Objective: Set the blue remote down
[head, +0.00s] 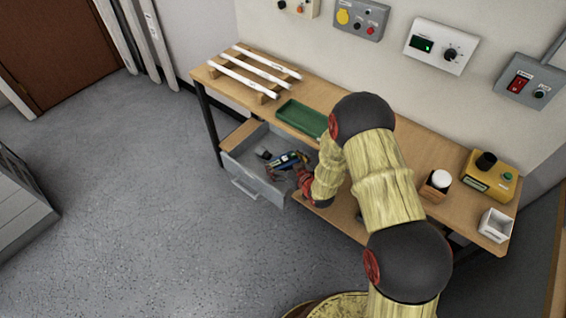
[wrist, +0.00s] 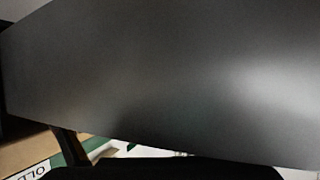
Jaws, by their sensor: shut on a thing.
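The blue remote (head: 287,160) shows in the head view at my gripper (head: 288,166), over the open grey drawer (head: 240,158) under the bench. My gripper is shut on the remote. I cannot tell whether the remote touches the drawer floor. In the wrist view a dark grey surface (wrist: 160,80) fills most of the picture very close up and hides the fingertips. I cannot tell for sure what that surface is.
A small dark item (head: 264,154) lies in the drawer. On the wooden bench are a green tray (head: 302,118), white rails (head: 262,69), a cup in a wooden holder (head: 440,180), a yellow box (head: 489,176) and a white bin (head: 496,225).

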